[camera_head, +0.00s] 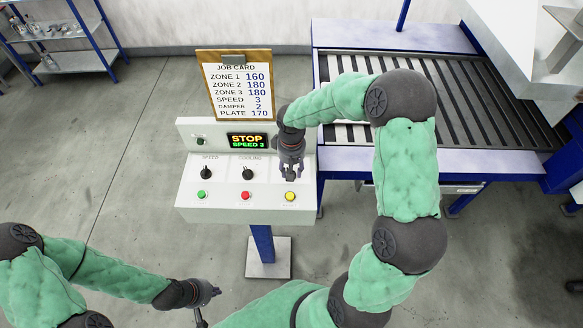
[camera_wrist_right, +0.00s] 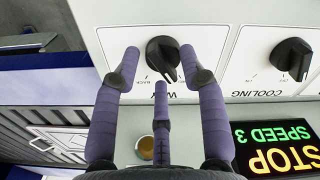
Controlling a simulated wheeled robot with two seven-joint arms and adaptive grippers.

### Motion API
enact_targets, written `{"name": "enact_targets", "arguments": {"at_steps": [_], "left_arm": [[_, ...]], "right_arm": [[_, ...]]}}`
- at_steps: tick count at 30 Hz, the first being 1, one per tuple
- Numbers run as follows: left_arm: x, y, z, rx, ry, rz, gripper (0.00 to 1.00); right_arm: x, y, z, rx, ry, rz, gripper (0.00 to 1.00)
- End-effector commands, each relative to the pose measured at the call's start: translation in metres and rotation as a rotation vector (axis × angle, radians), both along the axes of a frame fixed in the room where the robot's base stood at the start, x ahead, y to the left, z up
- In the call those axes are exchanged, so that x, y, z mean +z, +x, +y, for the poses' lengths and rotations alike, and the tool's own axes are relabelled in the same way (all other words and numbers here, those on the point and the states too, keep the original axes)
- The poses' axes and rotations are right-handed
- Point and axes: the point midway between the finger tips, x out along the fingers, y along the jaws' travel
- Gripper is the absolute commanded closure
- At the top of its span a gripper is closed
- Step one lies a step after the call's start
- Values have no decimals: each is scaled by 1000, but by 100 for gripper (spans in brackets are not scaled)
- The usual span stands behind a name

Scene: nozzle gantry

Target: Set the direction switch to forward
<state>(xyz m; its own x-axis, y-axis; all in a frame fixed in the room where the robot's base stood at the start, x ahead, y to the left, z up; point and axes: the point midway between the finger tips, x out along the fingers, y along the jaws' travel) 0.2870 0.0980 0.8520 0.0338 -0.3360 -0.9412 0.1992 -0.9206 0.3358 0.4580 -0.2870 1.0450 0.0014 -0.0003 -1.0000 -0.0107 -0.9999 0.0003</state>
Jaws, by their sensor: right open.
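The direction switch is a black rotary knob (camera_wrist_right: 162,52) on the white control panel (camera_head: 230,212). In the right wrist view its face is upside down, with the word BACK at its lower left; the rest of its lettering is partly hidden by my fingers. My right gripper (camera_head: 290,171) is over the right part of the panel. In the wrist view its purple fingers (camera_wrist_right: 160,66) are spread around the knob, with a gap to it; contact cannot be told. My left gripper (camera_head: 205,292) hangs low in front of the panel, away from it.
The display (camera_head: 247,140) reads STOP, SPEED 3. The speed knob (camera_head: 206,173) and cooling knob (camera_head: 247,173) are left of my right gripper. Green (camera_head: 201,194), red (camera_head: 246,195) and yellow (camera_head: 290,196) buttons line the front. A job card (camera_head: 236,90) stands behind; a conveyor (camera_head: 470,160) is at right.

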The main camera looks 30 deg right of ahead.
Motion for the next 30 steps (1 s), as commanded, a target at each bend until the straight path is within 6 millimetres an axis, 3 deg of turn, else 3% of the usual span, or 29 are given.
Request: {"name": "enact_targets", "arguments": {"at_steps": [8,21,30], "left_arm": [[0,0,0,0,0,0,100],[0,0,0,0,0,0,100],[0,0,0,0,0,0,100]], "right_arm": [[21,1,0,-1,0,-3,57],[102,1,0,1,0,-3,57],[120,0,0,0,0,-1,57]]}}
